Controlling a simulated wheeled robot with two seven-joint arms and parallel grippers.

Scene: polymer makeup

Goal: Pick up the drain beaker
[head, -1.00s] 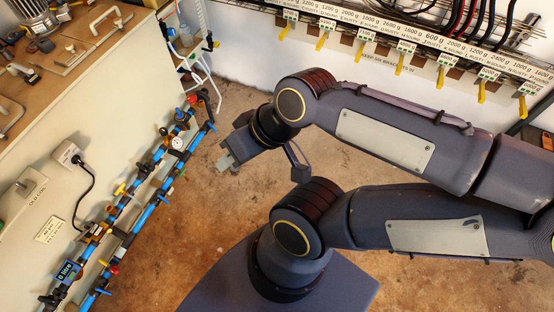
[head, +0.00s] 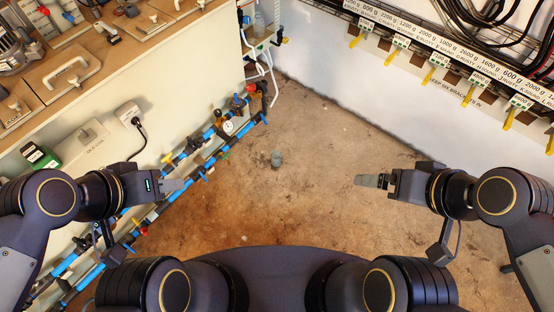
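A clear vessel (head: 259,24) sits on a small ledge by the white pipes at the top. I cannot tell for certain which of them is the drain beaker. My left gripper (head: 174,185) points right, left of the floor vessel, over the blue pipes. My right gripper (head: 368,181) points left, to the right of the floor vessel. Both grippers show side-on with nothing visible in them. The gap between the fingers cannot be made out in either.
Blue pipes (head: 197,158) with valves and a gauge run along the bench side at left. The wooden bench top (head: 115,62) carries fittings. A labelled rail (head: 455,66) with yellow tags runs along the wall at right.

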